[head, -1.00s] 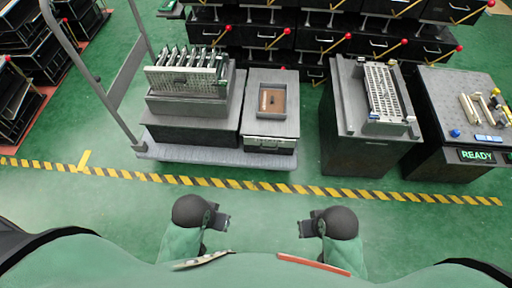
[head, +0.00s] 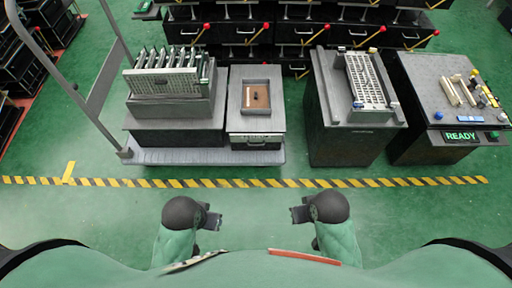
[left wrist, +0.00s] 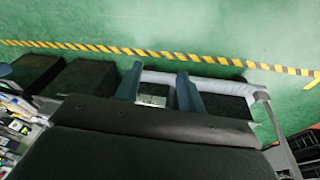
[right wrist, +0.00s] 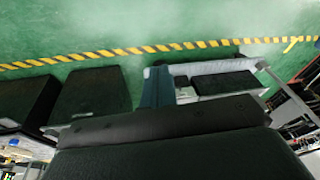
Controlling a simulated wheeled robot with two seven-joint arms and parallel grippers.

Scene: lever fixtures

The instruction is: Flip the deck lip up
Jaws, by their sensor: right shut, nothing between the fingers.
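A grey cart deck (head: 205,157) stands ahead of me, left of centre, with a pale grey strip along its front edge. I cannot tell for sure whether this strip is the deck lip. The strip also shows in the left wrist view (left wrist: 215,84) and the right wrist view (right wrist: 213,67). My left gripper (head: 213,217) is open and empty, its fingers apart in the left wrist view (left wrist: 158,88). My right gripper (head: 297,214) is shut and empty, its fingers together in the right wrist view (right wrist: 157,86). Both are near my body, well short of the deck.
The deck carries a slotted rack (head: 167,82) and a box with a brown recess (head: 256,96). A grey rail (head: 100,75) rises at its left. Two dark stands (head: 335,140) (head: 420,148) are to the right. A yellow-black stripe (head: 250,183) crosses clear green floor. Shelves with red-knobbed levers (head: 290,28) stand behind.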

